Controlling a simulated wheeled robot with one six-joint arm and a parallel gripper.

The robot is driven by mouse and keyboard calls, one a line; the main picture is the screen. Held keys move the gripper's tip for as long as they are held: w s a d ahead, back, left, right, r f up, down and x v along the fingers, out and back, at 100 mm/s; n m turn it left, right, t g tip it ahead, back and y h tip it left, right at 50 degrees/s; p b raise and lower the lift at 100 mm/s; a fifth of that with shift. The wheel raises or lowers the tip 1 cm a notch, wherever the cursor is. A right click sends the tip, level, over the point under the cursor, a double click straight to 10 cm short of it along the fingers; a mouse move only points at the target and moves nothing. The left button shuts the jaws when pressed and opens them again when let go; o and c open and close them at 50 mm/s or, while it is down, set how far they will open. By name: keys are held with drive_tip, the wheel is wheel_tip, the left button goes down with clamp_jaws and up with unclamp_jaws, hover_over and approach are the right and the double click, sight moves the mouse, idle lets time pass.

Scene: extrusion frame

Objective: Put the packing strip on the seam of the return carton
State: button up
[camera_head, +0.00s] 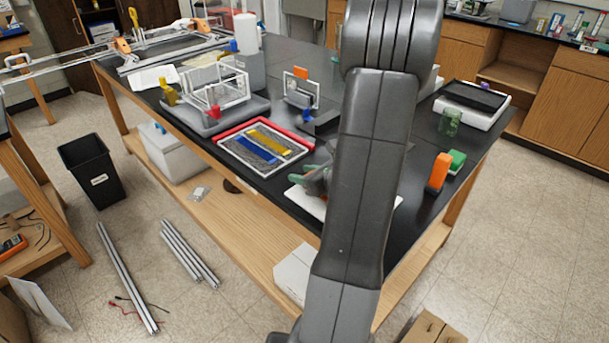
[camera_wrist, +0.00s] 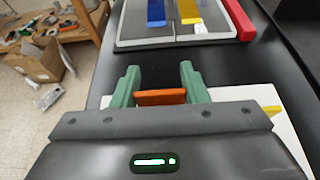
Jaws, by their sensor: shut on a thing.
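My gripper (camera_wrist: 161,90) has green fingers and is shut on a small orange strip (camera_wrist: 161,97), held crosswise between them. In the head view my gripper (camera_head: 312,181) is partly hidden behind my arm, over a white board (camera_head: 307,203) near the table's front edge. Beyond the fingers in the wrist view is a grey two-part panel (camera_wrist: 135,43) with a line down its middle, a blue strip (camera_wrist: 156,12) and a yellow strip (camera_wrist: 189,11). I cannot tell for certain which thing is the return carton.
A red bar (camera_head: 235,127) edges the panel. A clear box frame (camera_head: 217,88) stands behind it. An orange block (camera_head: 438,172) and a green block (camera_head: 457,161) stand at the right. Black table top (camera_wrist: 150,65) is bare between the gripper and the panel.

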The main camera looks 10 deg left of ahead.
drive_tip(key=shift+f, duration=0.15)
drive_tip(key=o, duration=0.9)
drive_tip(key=shift+o, duration=0.2)
